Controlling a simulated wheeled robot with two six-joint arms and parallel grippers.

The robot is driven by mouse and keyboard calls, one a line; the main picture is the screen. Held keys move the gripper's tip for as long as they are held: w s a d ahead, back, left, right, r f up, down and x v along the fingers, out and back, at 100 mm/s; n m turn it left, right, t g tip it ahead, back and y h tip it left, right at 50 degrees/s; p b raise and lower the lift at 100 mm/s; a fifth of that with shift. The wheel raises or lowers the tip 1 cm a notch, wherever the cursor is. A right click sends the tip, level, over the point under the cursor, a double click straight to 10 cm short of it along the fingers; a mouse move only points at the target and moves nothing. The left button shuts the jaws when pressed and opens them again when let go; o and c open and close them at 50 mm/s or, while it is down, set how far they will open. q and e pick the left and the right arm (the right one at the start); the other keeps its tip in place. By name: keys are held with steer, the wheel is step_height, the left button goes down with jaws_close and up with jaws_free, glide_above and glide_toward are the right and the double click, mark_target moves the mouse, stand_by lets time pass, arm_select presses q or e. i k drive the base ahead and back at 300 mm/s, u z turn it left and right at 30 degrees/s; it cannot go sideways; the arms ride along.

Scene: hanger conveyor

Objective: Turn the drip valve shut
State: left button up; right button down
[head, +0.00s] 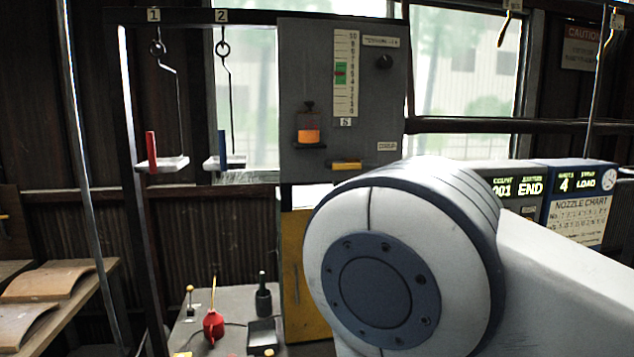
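A grey panel (296,55) stands at the back centre. On it is a small jar with orange liquid (309,136) and a dark stem and cap (309,106) on top. This looks like the drip oiler with its valve, but its setting is too small to tell. A round black knob (384,62) sits higher up at the panel's right. A scale with a green band and a red mark (341,73) is between them. One of my arm links covers the lower right. Neither of my grippers is in view.
Two hooks numbered 1 and 2 hang at the left, with trays (172,163) holding a red and a blue piece. A red oil can (213,325) and a dark bottle (263,300) stand on a low grey table. Display boxes (581,180) are at the right.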

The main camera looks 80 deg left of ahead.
mark_target(347, 165)
steer(key=k, duration=0.15)
steer(key=u, duration=1.6)
steer(key=i, duration=0.45)
steer(key=z, duration=0.05)
